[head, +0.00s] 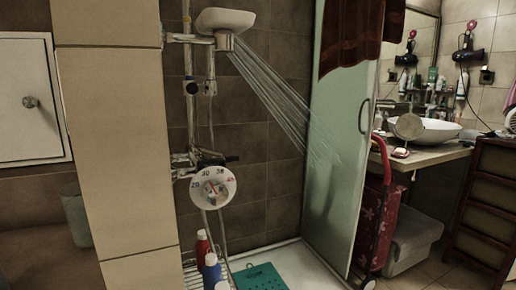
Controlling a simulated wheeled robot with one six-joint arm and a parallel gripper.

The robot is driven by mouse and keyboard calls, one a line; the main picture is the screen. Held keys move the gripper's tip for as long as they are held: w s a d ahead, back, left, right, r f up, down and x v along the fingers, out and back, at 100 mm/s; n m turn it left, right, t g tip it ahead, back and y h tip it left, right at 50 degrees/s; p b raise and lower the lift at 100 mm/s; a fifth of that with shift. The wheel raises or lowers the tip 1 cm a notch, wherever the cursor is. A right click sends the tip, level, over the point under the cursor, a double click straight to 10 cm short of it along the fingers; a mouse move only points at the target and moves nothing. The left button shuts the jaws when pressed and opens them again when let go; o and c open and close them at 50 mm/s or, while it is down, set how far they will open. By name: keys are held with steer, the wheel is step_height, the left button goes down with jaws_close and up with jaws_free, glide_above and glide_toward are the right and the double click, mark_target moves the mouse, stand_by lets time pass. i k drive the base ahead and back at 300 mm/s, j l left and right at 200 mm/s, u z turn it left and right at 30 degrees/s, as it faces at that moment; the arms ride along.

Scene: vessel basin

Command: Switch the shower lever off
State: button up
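The shower head (225,20) is at the top of a chrome riser on the dark tiled wall, and water (290,98) sprays from it down to the right. Lower on the riser, chrome mixer fittings (184,165) carry a dark lever-like part (225,159). I cannot tell for certain that this is the shower lever or which way it is turned. A round white dial (212,188) with temperature numbers sits just below and partly covers the fittings. My gripper is not in view.
A tiled pillar (118,135) stands at the left of the shower. A glass panel (340,130) with a dark red towel (350,35) bounds the right. Bottles (204,248) and a green mat (258,278) are low in front. A basin (428,130) is beyond the glass.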

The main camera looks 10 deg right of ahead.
mark_target(196, 150)
steer(key=i+l+z, duration=0.15)
steer(key=i+l, duration=0.95)
steer(key=l, duration=0.15)
